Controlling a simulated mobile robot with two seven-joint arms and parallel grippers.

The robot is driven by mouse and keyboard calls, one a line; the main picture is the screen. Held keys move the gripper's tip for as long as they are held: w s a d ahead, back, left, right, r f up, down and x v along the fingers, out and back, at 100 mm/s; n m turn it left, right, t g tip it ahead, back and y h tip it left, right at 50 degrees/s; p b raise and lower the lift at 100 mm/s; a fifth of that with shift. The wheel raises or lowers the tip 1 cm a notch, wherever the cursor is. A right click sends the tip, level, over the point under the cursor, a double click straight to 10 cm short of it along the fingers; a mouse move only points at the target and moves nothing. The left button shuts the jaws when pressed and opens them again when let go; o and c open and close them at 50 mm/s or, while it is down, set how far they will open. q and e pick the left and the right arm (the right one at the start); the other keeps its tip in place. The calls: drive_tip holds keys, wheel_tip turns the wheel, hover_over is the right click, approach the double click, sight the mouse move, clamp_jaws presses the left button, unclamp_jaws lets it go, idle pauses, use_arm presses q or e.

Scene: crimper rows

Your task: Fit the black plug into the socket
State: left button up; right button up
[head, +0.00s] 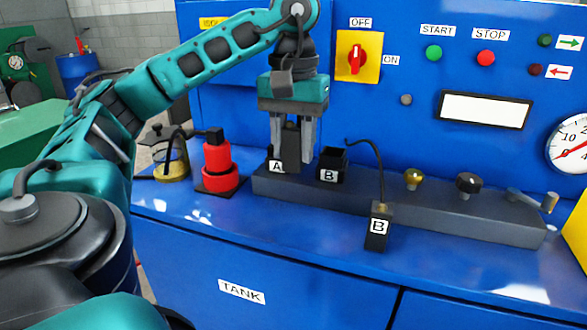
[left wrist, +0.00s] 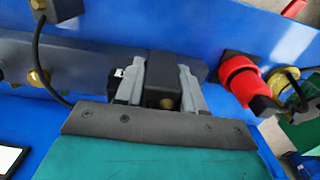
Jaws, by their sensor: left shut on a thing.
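My left gripper (head: 292,150) points down over the dark rail and is shut on a black plug (head: 291,145). The plug's lower end is at the black socket marked A (head: 278,166) and partly covers it. I cannot tell whether the plug is in the socket or in front of it. In the left wrist view the plug (left wrist: 162,66) sits between the two grey fingers (left wrist: 164,88). A second black socket marked B (head: 331,165) stands open to the right. My right gripper is not in view.
The dark rail (head: 450,215) also carries a brass knob (head: 413,178), a black knob (head: 468,184) and a lever (head: 532,200). A red bottle-like thing (head: 217,165) and a yellow-bottomed jar (head: 171,166) stand left of the gripper. The blue panel (head: 400,130) rises close behind.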

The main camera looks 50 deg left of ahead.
sight(293, 165)
use_arm(q)
drive_tip(key=shift+f+b, duration=0.85)
drive_tip(key=shift+f, duration=1.15)
drive_tip(key=shift+f+b, duration=0.5)
drive_tip(key=shift+f, duration=1.9)
drive_tip(key=shift+f, duration=0.2)
drive_tip(key=o, duration=1.1)
drive_tip(key=shift+r, duration=0.1)
